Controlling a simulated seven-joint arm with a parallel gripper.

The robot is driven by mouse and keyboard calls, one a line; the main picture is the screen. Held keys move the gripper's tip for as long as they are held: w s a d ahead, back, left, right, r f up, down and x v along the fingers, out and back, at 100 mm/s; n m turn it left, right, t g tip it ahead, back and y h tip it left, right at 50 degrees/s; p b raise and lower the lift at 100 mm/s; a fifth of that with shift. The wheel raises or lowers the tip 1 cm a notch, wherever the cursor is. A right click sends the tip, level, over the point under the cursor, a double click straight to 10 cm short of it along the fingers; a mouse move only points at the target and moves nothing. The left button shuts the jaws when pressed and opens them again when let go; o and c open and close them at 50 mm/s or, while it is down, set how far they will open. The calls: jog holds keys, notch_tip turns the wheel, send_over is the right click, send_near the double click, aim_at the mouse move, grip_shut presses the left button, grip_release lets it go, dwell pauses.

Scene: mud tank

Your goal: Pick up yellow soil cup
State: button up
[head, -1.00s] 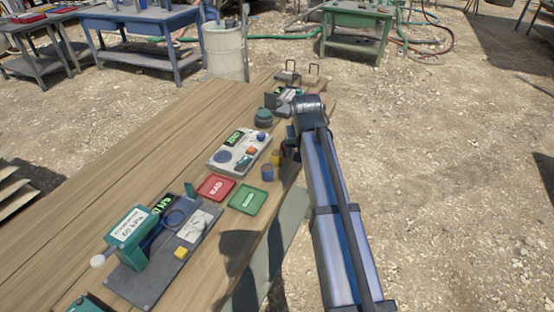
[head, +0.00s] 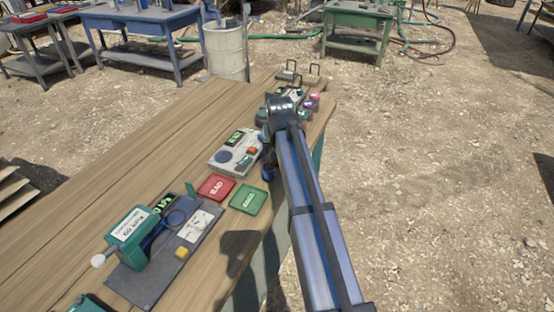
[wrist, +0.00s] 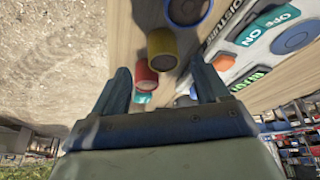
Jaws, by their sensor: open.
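The yellow soil cup (wrist: 161,52) shows in the wrist view, just ahead of my fingertips and lined up with the gap between them. My gripper (wrist: 160,66) is open and empty; I cannot tell how far the fingertips are from the cup. A blue cup (wrist: 188,10) sits beyond the yellow one, and a red cup (wrist: 146,75) and a teal cup (wrist: 141,98) are on its nearer side in that view. In the head view my arm hides the yellow cup and my fingers; the blue cup (head: 267,173) shows beside the arm.
A grey panel device (head: 232,158) with a display and knobs stands left of the gripper on the wooden table (head: 150,150). Red (head: 216,187) and green (head: 248,199) trays lie nearer. Purple and pink cups (head: 313,102) stand behind the wrist, near the table's right edge.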

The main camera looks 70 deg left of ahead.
jog(key=shift+a+x, duration=0.1)
jog(key=shift+x, duration=1.25)
jog(key=shift+a+x, duration=0.15)
jog(key=shift+x, duration=1.15)
jog(key=shift+s, duration=0.15)
jog(key=shift+r, duration=0.1)
jog(key=c, duration=1.1)
jog(key=shift+c, duration=0.2)
notch_tip(320, 180, up, 9)
jog(key=shift+s+r, duration=0.25)
jog(key=shift+s, duration=0.1)
jog(key=s+a, duration=0.3)
jog(key=s, duration=0.5)
jog(key=s+a+r, duration=0.1)
jog(key=s+a, duration=0.2)
jog(key=s, duration=0.5)
jog(key=shift+s, duration=0.15)
